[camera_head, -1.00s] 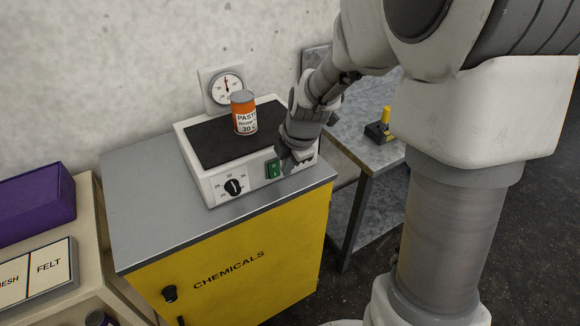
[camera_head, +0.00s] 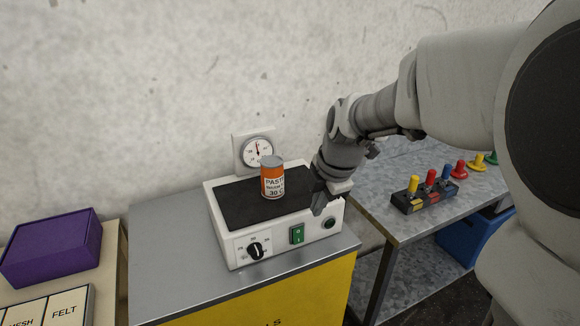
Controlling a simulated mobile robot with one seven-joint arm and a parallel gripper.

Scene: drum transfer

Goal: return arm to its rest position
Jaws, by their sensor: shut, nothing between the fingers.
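My arm reaches in from the right. My gripper (camera_head: 318,207) points down at the front right corner of the white hotplate (camera_head: 229,248), above and beside its green switch (camera_head: 297,234). The fingers are together with nothing seen between them. I cannot tell whether they touch the hotplate. An orange and white paste can (camera_head: 272,181) stands upright on the hotplate's black top, left of my gripper and apart from it.
The hotplate stands on a yellow chemicals cabinet (camera_head: 310,295) with a grey top. A dial gauge (camera_head: 257,150) is behind the can. A metal table (camera_head: 385,222) at right holds a block of coloured knobs (camera_head: 424,193). A purple box (camera_head: 52,247) sits at left.

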